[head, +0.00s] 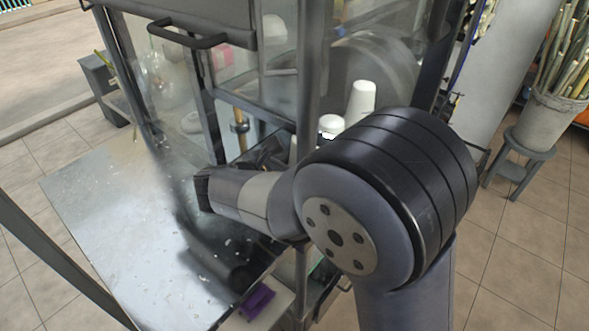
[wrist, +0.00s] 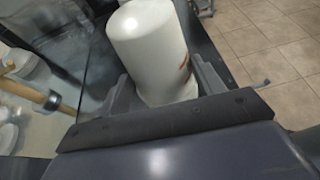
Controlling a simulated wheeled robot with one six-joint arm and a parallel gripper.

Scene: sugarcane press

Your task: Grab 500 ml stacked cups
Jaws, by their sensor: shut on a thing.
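In the wrist view a white cup stack (wrist: 150,45), its closed end up and a small brown mark on its side, stands between the two grey fingers of my gripper (wrist: 163,90). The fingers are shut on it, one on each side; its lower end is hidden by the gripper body. In the head view a taller white cup stack (head: 361,101) and a shorter white stack (head: 330,123) show behind my arm. My gripper (head: 268,155) is mostly hidden there, and I cannot tell which stack it holds.
A glass-walled press cabinet with a dark handle (head: 187,38) stands behind. A wet metal counter (head: 110,225) lies at left. A wooden-handled post (wrist: 35,94) and white round containers (wrist: 25,65) are left of the held stack. A bucket of cane (head: 548,118) stands on a stool at right.

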